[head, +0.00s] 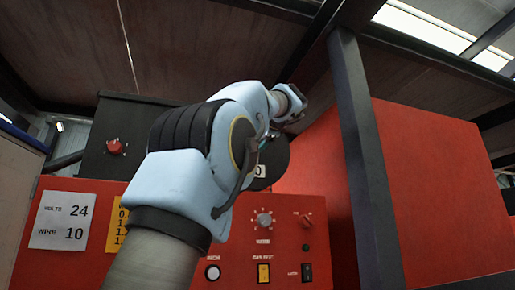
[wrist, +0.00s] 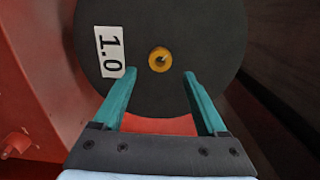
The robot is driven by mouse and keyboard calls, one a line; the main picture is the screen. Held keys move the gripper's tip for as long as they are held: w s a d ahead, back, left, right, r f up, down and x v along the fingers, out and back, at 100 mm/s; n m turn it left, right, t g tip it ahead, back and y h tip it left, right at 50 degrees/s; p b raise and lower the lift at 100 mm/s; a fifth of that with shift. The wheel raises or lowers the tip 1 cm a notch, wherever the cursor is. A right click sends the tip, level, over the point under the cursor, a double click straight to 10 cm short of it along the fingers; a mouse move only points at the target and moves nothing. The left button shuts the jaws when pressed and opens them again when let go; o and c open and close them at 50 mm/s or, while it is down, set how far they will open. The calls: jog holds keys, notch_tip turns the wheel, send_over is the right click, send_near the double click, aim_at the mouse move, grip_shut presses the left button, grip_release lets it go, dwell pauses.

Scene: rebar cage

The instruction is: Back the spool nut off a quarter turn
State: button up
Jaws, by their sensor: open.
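The spool nut is a small yellow-orange ring (wrist: 159,60) around a dark centre, in the middle of the spool's face in the wrist view. The spool (wrist: 200,40) is a dark grey disc with a white label (wrist: 109,52) reading 1.0. My gripper (wrist: 155,76) is open, its two teal fingers pointing at the spool face on either side of and just below the nut. I cannot tell how far the fingertips are from the face. In the head view, part of the spool (head: 273,160) shows behind my arm; the nut is hidden there.
A red machine panel (head: 330,235) carries a dial (head: 264,218), switches and a yellow rocker (head: 263,273). A dark post (head: 365,160) stands right of my arm, before a large red cabinet (head: 435,190). A black box with a red knob (head: 116,147) is at left.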

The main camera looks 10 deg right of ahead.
jog(key=s+b, duration=0.1)
jog(key=s, duration=0.5)
jog(key=shift+d+b, duration=0.4)
